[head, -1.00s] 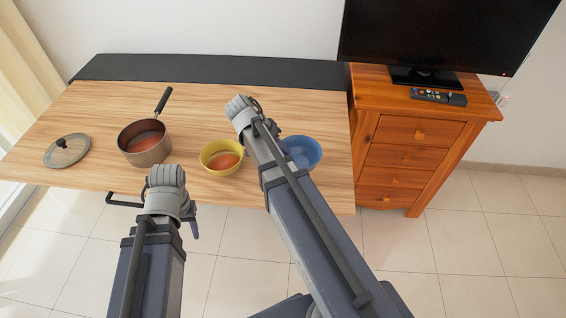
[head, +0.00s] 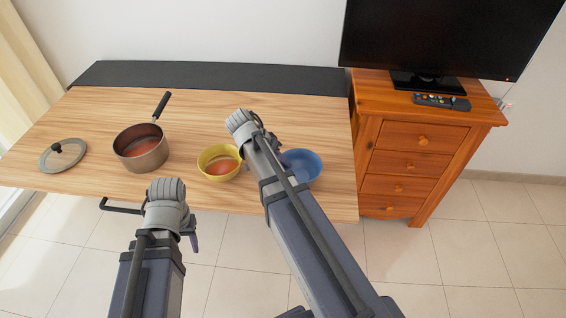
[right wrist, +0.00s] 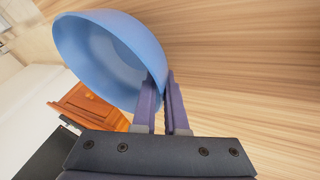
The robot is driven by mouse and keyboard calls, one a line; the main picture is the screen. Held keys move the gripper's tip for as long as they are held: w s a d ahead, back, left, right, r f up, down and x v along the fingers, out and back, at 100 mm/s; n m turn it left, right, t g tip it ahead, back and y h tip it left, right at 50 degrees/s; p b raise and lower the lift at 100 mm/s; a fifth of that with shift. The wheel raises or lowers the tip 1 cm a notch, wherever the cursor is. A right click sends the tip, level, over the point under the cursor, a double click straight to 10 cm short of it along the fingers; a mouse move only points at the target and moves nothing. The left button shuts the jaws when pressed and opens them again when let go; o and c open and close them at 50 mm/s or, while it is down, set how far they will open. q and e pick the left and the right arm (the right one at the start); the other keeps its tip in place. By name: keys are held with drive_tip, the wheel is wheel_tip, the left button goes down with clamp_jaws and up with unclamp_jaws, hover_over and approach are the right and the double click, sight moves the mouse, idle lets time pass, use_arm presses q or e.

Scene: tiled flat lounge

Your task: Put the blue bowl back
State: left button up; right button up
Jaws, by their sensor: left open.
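The blue bowl (head: 303,168) is near the right end of the wooden table, partly behind my right forearm in the head view. The right wrist view shows the bowl (right wrist: 100,55) close up, with its rim between the fingers of my right gripper (right wrist: 161,76). That gripper is shut on the rim. The wood surface lies close beyond the bowl; I cannot tell if they touch. My left gripper (head: 193,241) is open and empty in front of the table's front edge, its fingers mostly hidden by the wrist.
A yellow bowl (head: 206,170) with reddish contents stands left of the blue bowl. A saucepan (head: 141,157) and a glass lid (head: 64,155) are further left. A wooden drawer cabinet (head: 412,164) with a television (head: 450,35) and remotes (head: 441,101) stands right of the table.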

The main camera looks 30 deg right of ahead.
drive_tip(key=o, duration=0.3)
drive_tip(key=shift+o, duration=0.2)
drive_tip(key=shift+a+r+p, duration=0.1)
drive_tip(key=shift+r+p, duration=0.45)
drive_tip(key=p+v, duration=0.9)
drive_tip(key=v, duration=0.2)
drive_tip(key=shift+a, duration=0.15)
drive_tip(key=s+a+f+n+y, duration=0.3)
drive_tip(key=s+a+n+y, duration=0.2)
drive_tip(key=s+a+n, duration=0.8)
drive_tip(key=s+a, duration=0.1)
drive_tip(key=a, duration=0.2)
drive_tip(key=shift+a+n+t, duration=0.3)
drive_tip(key=shift+a+n, duration=0.05)
drive_tip(key=shift+n, duration=0.05)
